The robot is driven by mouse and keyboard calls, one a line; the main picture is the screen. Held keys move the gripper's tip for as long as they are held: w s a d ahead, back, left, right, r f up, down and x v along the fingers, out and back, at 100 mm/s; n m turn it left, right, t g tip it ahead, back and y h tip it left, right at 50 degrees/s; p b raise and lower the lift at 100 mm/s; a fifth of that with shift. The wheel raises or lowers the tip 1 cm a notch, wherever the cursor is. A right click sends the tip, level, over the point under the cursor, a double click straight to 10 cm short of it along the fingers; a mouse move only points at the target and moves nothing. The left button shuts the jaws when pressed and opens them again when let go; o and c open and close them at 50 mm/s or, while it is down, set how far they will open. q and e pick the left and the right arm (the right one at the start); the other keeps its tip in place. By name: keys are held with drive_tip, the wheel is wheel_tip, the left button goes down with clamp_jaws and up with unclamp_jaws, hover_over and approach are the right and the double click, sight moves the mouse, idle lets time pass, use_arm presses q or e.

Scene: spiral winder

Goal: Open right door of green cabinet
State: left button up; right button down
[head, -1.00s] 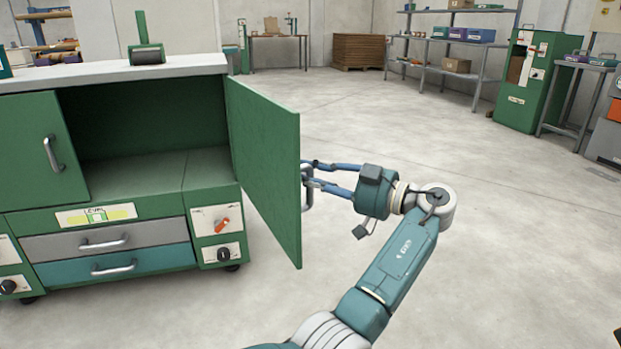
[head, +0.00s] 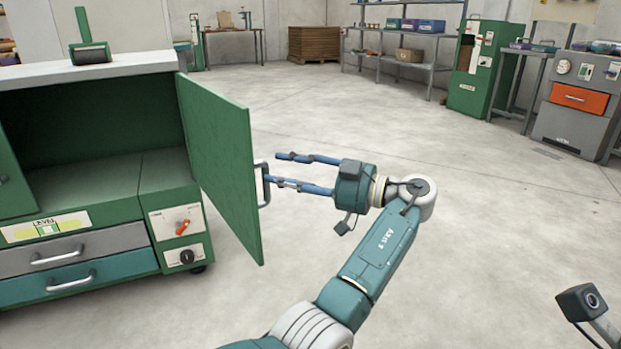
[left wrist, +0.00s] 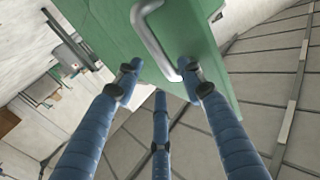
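The green cabinet (head: 99,205) stands at the left in the head view. Its right door (head: 222,165) is swung wide open towards me, showing the empty dark inside. The metal door handle (head: 262,184) is on the door's outer face and also shows in the left wrist view (left wrist: 158,42). My left gripper (head: 275,169) is open with its blue fingers spread and empty. Its fingertips are close to the handle, at its right; whether one touches it I cannot tell. My right gripper is not visible.
The floor (head: 400,140) right of the door is clear. A grey-and-teal part (head: 582,302), probably on my right arm, shows at the lower right. A roller (head: 90,50) stands on the cabinet top. Shelves (head: 410,35) and a grey machine (head: 575,110) stand farther back.

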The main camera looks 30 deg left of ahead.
use_arm(q)
drive_tip(key=d, duration=0.8)
drive_tip(key=shift+w, duration=0.2)
drive_tip(key=shift+a, duration=0.1)
